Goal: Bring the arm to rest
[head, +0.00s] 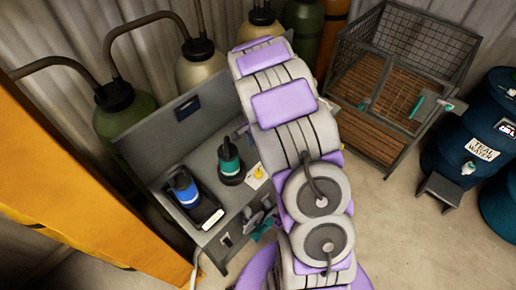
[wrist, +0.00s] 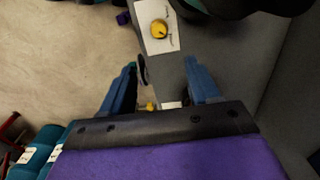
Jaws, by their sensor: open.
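My gripper (wrist: 160,88) shows in the wrist view, its two blue fingers spread apart with nothing held between them. The front edge of a grey bench passes beneath and between the fingers. A yellow knob (wrist: 158,29) on a white card lies just beyond the fingertips, apart from them. In the head view my grey and purple arm (head: 290,120) is raised and bent beside the grey bench (head: 190,130). My gripper cannot be made out there. The yellow knob (head: 259,172) shows just left of the arm.
A blue-topped device (head: 184,188) and a teal-banded black device (head: 230,162) stand on the bench. Gas cylinders (head: 125,112) stand behind it. A wire cage (head: 385,85) and a "TEAL WATER" drum (head: 478,130) stand at right. An orange beam (head: 60,190) crosses the left. Floor at lower right is clear.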

